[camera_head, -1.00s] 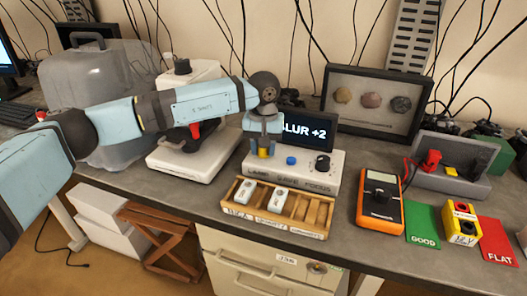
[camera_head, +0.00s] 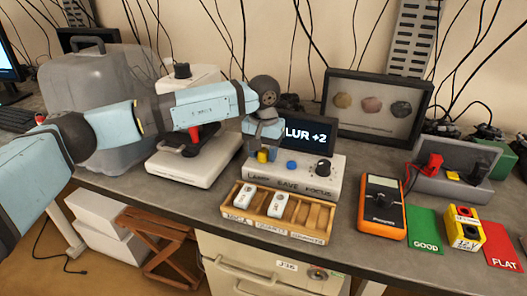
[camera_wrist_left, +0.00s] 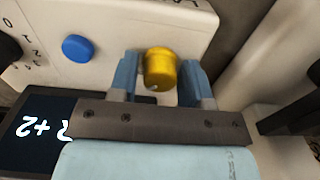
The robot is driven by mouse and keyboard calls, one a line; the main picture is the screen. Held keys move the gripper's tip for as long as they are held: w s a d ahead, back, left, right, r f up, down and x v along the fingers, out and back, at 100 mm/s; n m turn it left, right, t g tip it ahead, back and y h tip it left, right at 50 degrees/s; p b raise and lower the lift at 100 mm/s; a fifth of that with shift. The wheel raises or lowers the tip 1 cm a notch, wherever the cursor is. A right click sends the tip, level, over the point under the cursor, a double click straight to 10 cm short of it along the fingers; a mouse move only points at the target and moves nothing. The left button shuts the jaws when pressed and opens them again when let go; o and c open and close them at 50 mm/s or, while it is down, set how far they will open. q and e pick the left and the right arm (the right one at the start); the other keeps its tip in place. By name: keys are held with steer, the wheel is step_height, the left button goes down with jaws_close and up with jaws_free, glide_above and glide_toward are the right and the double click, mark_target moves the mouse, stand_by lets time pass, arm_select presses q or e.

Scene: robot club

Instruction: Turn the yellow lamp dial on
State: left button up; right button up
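The yellow lamp dial (camera_head: 263,156) sits at the left end of a white control box (camera_head: 323,187), above the word LAMP. In the left wrist view the yellow dial (camera_wrist_left: 160,68) stands between the two fingers of my left gripper (camera_wrist_left: 160,82). A gap shows on each side of the dial, so the fingers are open around it and not pressed on it. In the head view my left gripper (camera_head: 263,146) reaches down onto the box from above. My right gripper is in neither view.
A blue button (camera_head: 291,165) and a black focus knob (camera_head: 323,167) are on the same box. A screen (camera_head: 306,133) reading "LUR +2" stands behind. A wooden slide tray (camera_head: 237,219) lies in front. A multimeter (camera_head: 381,206) is to the right.

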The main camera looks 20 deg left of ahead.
arm_select(q)
steer(key=shift+o, duration=1.1)
step_height(320, 180, up, 14)
steer(key=p, duration=0.1)
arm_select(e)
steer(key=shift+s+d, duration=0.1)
arm_select(q)
steer(key=shift+f, duration=0.15)
